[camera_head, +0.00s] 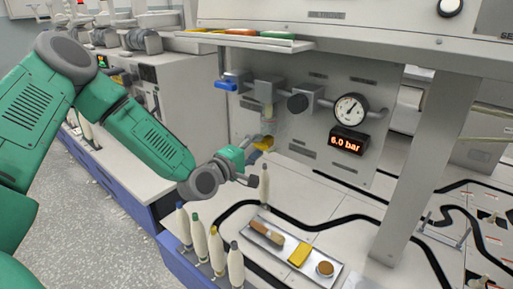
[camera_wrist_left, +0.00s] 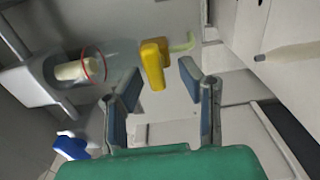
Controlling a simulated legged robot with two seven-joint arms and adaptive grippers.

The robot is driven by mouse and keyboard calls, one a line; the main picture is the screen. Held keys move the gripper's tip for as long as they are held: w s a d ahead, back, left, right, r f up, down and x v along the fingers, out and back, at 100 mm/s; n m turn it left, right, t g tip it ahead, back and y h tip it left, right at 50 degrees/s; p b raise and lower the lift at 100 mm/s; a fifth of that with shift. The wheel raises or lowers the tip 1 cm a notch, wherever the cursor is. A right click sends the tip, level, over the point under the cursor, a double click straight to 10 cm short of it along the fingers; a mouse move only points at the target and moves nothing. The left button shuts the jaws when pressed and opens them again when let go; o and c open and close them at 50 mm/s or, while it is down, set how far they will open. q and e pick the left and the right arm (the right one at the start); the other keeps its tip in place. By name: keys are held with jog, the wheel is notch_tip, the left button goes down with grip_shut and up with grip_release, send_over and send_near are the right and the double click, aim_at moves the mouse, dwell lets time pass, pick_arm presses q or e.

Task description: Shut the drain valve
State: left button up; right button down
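The drain valve's yellow handle (camera_head: 263,143) sits low on the grey panel, below a clear filter bowl (camera_head: 267,111). In the left wrist view the yellow handle (camera_wrist_left: 152,63) shows just beyond and between my left gripper's fingertips (camera_wrist_left: 160,80), nearer the left finger. A pale green tube lies beside it. The fingers are apart with nothing clamped between them. In the head view my left gripper (camera_head: 250,167) is close to the handle, and partly overlaps it; contact cannot be told. My right gripper is not in view.
A blue-handled valve (camera_head: 226,85) is up and left on the panel. A gauge (camera_head: 350,109) and a 6.0 bar display (camera_head: 346,141) are to the right. Several bobbins (camera_head: 235,265) stand below, near a metal tray (camera_head: 275,260). A grey post (camera_head: 425,165) rises at right.

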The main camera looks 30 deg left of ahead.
pick_arm(q)
jog(key=shift+s+d, duration=0.1)
jog(key=shift+s, duration=0.5)
jog(key=s+a, duration=0.1)
jog(key=s, duration=0.9)
jog(key=shift+s, duration=0.35)
jog(key=shift+f, duration=0.1)
